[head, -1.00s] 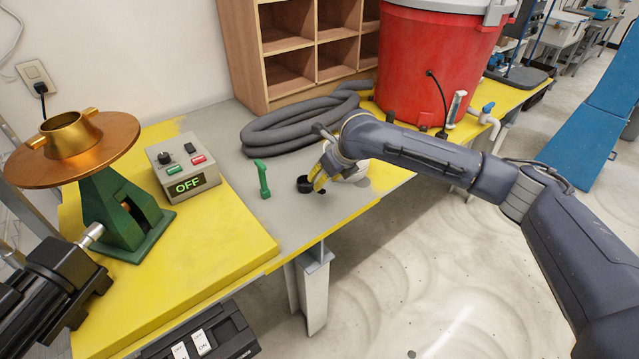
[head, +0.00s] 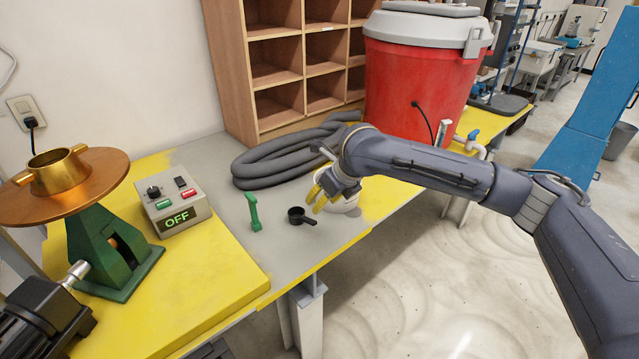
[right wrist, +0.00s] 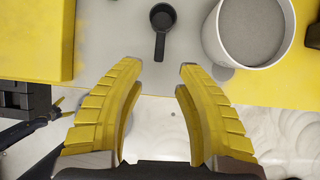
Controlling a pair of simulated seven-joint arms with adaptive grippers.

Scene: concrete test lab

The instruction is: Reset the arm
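My right arm reaches in from the right in the head view. Its yellow-fingered right gripper (head: 322,196) is above the grey part of the table, close to a small black scoop (head: 297,214) and a white container (head: 345,203). In the right wrist view the right gripper (right wrist: 161,72) is open and nothing is between its fingers. The black scoop (right wrist: 162,20) lies beyond the fingertips with its handle toward them. The white container (right wrist: 250,30), holding grey material, stands to its right.
A green upright object (head: 254,213) stands left of the scoop. A control box (head: 176,206) reads OFF beside a green stand with a copper-coloured disc (head: 60,185). A grey hose coil (head: 285,157), wooden shelf (head: 262,60) and red bucket (head: 420,85) are behind.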

